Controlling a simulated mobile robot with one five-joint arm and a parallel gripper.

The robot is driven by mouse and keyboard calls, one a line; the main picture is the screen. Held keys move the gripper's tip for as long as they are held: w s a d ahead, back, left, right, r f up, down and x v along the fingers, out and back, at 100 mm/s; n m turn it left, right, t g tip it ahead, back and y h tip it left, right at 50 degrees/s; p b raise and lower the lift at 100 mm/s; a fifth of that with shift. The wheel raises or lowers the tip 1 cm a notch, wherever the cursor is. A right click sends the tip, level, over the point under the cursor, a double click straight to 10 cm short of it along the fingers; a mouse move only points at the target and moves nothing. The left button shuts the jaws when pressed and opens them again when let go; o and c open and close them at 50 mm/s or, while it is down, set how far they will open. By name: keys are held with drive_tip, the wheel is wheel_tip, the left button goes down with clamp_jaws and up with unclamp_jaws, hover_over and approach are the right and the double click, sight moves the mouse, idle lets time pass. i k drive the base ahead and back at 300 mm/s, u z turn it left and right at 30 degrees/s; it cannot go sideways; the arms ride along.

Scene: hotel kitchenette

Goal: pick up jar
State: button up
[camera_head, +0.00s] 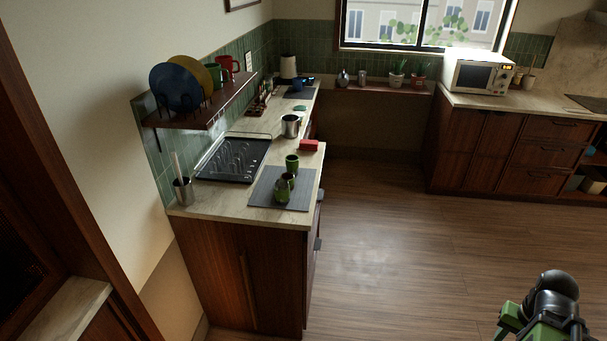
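No single thing stands out for certain as the jar. A small cylindrical container (362,77) and a rounded, shiny grey vessel (343,78) stand on the ledge under the window; either may be a jar. Green cups (292,162) stand on a grey mat on that counter. Green and black parts of my arm (550,305) show at the lower right, over the floor and far from all of these. I cannot make out fingertips or anything held.
A microwave (478,72) stands at the back right. The wooden floor (390,240) is clear.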

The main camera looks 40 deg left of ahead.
sight(282, 188)
drive_tip(key=z, duration=0.05)
drive_tip(key=i, duration=2.05)
drive_tip(key=u, duration=5.3)
drive_tip(key=i, duration=0.15)
drive_tip(key=z, duration=1.8)
drive_tip(key=k, duration=0.15)
drive_tip(key=u, duration=0.65)
drive_tip(key=i, duration=1)
drive_tip(key=u, duration=0.3)
